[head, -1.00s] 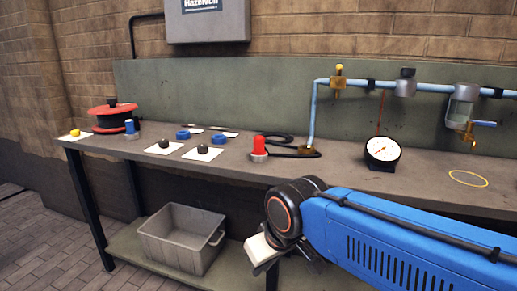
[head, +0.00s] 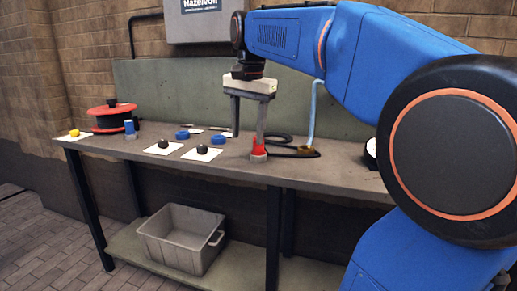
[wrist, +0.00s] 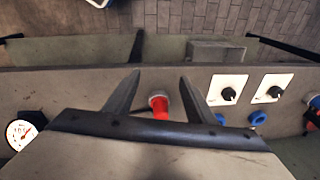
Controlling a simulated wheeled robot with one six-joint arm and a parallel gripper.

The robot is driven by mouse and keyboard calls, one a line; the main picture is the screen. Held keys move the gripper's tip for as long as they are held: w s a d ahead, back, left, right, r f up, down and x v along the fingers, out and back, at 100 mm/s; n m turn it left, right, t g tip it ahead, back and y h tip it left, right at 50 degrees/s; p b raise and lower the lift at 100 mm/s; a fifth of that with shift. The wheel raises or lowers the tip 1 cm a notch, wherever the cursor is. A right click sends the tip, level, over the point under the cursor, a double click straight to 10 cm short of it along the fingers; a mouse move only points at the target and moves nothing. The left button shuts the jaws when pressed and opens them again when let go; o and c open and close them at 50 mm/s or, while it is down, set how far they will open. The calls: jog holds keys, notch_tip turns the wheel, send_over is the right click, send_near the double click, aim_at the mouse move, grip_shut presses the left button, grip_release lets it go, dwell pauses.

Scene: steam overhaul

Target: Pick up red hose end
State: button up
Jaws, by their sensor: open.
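The wrist view shows both fingers of my gripper (wrist: 160,75) apart. How far the fingertips are from the hose end in height is hard to tell.
On the bench (head: 225,166) are white cards with black knobs (head: 203,149), blue rings (head: 182,135), a blue cap (head: 130,126) and a red reel (head: 112,112). A dark hose coil (head: 285,139) and light-blue pipe (head: 314,112) stand behind. A grey bin (head: 180,238) sits below.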

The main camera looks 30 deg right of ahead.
jog(key=w+d+r+m+g, duration=0.2)
jog(key=w+d+r+m, duration=0.5)
jog(key=w+d+r, duration=0.25)
send_over(258, 148)
jog(key=w, duration=0.2)
jog(key=shift+m, duration=0.3)
jog(key=f, duration=1.2)
jog(key=shift+d+f, duration=0.35)
jog(key=shift+s+d+f, duration=0.1)
jog(key=shift+s+f, duration=0.05)
jog(key=shift+f, duration=1.2)
jog(key=shift+s+d+f, duration=0.1)
jog(key=shift+f, duration=1.25)
jog(key=c, duration=1)
